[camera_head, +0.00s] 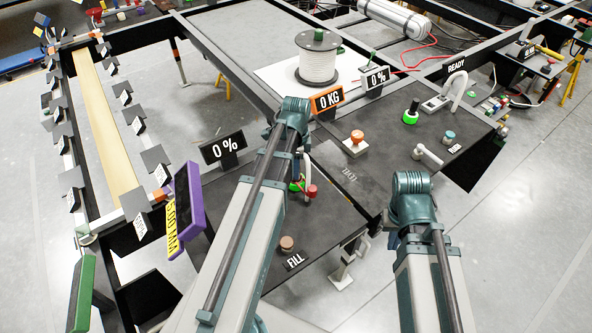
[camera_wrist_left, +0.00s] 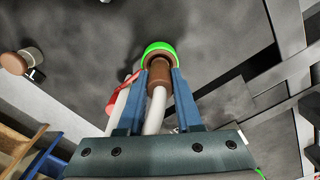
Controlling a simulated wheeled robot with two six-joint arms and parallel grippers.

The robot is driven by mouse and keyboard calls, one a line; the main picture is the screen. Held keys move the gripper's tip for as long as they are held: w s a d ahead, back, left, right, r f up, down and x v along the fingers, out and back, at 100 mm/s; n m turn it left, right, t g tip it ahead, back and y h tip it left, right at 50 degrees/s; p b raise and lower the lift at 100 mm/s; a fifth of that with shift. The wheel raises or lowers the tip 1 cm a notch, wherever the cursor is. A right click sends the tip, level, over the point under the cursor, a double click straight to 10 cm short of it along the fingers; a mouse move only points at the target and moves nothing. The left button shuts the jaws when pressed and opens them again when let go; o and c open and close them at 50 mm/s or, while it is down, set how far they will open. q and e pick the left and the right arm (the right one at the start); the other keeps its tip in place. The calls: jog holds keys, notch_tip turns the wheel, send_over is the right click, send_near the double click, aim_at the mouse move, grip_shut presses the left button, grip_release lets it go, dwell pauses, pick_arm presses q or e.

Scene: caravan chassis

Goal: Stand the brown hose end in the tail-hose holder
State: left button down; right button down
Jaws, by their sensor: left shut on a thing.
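The brown hose end (camera_wrist_left: 157,78) is on a white hose (camera_wrist_left: 154,121) in the left wrist view. My left gripper (camera_wrist_left: 158,80) is shut on it, with a blue finger on each side. A bright green ring (camera_wrist_left: 158,46), which looks like the holder, surrounds the brown tip in this view. I cannot tell how deep the tip sits in it. In the head view a bit of green (camera_head: 294,187) shows beside my left arm, which hides the left gripper and the brown end. My right gripper is hidden; only its arm shows.
A brown FILL knob (camera_head: 287,243) is on the dark deck nearer me. A 0 KG display (camera_head: 327,99) stands behind.

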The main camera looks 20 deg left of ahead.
pick_arm(q)
notch_tip(320, 180, up, 10)
jog(key=p, duration=1)
